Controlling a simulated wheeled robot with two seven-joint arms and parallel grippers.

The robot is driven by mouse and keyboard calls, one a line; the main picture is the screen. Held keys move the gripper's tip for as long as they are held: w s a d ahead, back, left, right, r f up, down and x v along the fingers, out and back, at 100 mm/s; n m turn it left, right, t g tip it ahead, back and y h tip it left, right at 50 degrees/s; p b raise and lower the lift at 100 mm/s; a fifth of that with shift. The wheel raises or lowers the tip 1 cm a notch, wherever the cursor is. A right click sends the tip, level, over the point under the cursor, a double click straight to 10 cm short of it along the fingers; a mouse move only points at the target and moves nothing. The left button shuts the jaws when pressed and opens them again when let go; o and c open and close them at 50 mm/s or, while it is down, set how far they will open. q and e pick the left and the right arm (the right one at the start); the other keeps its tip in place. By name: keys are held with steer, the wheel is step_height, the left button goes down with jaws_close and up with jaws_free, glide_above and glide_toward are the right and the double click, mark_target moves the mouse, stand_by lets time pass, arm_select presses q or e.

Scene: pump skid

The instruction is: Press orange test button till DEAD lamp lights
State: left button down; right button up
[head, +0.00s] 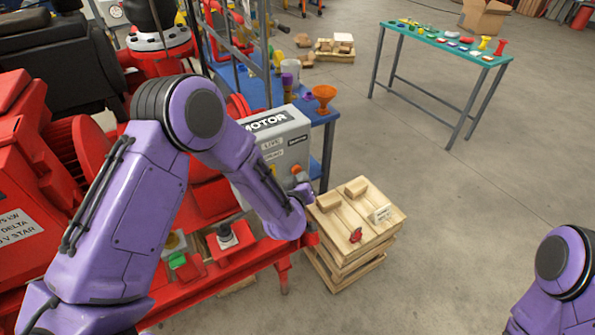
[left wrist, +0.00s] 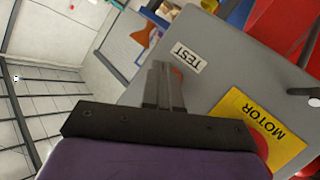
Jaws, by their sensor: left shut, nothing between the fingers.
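The grey motor box (head: 282,136) stands on the red skid, with labels that seem to read LIVE and DEAD on its face. I cannot make out a lit lamp. The orange test button (head: 296,169) shows small at the box's lower right. In the left wrist view the TEST label (left wrist: 185,53) lies beside my fingers, and the button is mostly hidden behind them. My left gripper (head: 304,190) is shut and empty, its tips close to the button; contact cannot be told. It also shows in the left wrist view (left wrist: 163,82). My right gripper is out of view.
A blue bench (head: 328,118) holds an orange funnel (head: 324,96) behind the box. A green-topped table (head: 440,45) stands farther back.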

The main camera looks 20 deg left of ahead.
arm_select(q)
steer(key=shift+s+d, duration=0.25)
steer(key=shift+d, duration=0.1)
steer(key=s+d, duration=0.1)
steer(key=d, duration=0.1)
steer(key=s+d, duration=0.2)
stand_by(0.4)
stand_by(0.6)
steer(key=s+a+f+g+b, duration=0.1)
steer(key=s+a+f+g, duration=0.2)
steer(key=s+f, duration=0.5)
steer(key=s+a+f+g+b, duration=0.2)
steer(key=s+a+f+g, duration=0.2)
steer(key=s, duration=1.1)
steer(key=s+a+f+g+y+b, duration=0.1)
steer(key=s+a+f+g+b, duration=0.1)
steer(key=s+a+f+g, duration=0.2)
steer(key=s+a+f, duration=0.3)
steer(key=s+f, duration=0.5)
steer(key=shift+a+f, duration=0.2)
steer(key=shift+a, duration=0.05)
